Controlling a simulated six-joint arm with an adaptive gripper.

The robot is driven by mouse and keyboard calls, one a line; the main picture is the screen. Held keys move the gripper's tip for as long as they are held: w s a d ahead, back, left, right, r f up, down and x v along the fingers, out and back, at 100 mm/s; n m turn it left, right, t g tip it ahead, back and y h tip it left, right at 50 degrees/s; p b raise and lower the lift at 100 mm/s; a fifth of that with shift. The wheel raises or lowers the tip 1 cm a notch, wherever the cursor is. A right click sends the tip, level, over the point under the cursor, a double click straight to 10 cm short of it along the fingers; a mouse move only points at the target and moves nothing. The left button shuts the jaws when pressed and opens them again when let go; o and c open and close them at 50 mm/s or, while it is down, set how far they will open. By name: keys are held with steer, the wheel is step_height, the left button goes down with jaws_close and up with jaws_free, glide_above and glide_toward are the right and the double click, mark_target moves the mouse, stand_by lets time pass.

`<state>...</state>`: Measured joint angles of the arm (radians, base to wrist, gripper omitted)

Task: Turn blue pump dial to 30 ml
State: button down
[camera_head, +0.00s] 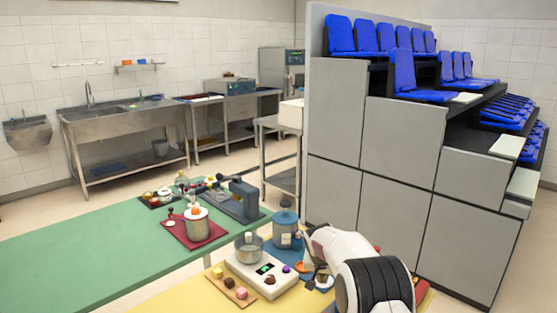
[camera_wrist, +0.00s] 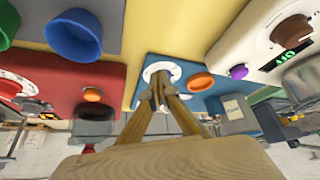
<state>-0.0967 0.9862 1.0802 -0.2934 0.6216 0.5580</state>
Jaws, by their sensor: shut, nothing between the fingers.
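The blue pump unit (camera_wrist: 213,68) shows in the middle of the wrist view, with a round white dial (camera_wrist: 161,68) on its face. My gripper (camera_wrist: 158,92) is shut, its fingertips right at the dial and covering part of it; I cannot tell whether they touch. The dial's knob and setting are not readable. An orange round part (camera_wrist: 200,82) sits beside the dial. In the head view the blue jar-like pump (camera_head: 286,229) stands at the left of my white arm, and my gripper (camera_head: 320,279) is small and partly hidden over the blue base.
A red unit (camera_wrist: 55,85) with a dial and orange button lies left in the wrist view; a white unit (camera_wrist: 255,50) with brown knob and green display lies right. Blue (camera_wrist: 75,37) and green (camera_wrist: 7,24) cups are close by.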

steer(key=shift+r, duration=2.3)
steer(key=shift+s+f+n, duration=0.15)
steer(key=shift+s+n, duration=0.05)
steer(key=shift+n, duration=0.1)
steer(key=shift+n+g, duration=0.4)
steer(key=shift+g, duration=0.5)
steer(key=s+f, duration=0.4)
steer(key=s, duration=0.4)
steer(key=shift+s+d+r+n+g, duration=0.1)
steer(key=shift+s+r+n+g, duration=0.1)
steer(key=shift+n+g, duration=0.1)
steer(key=s+d+r, duration=0.1)
steer(key=s+r, duration=0.6)
steer(key=s, duration=0.8)
steer(key=s+d+r+t+y, duration=0.1)
steer(key=s+r, duration=0.7)
steer(key=s, duration=0.8)
steer(key=s+d+r+n+t, duration=0.1)
steer(key=s+r, duration=0.6)
steer(key=s, duration=0.9)
steer(key=shift+s+r+y, duration=0.15)
steer(key=shift+r+y, duration=0.1)
steer(key=shift+y, duration=0.05)
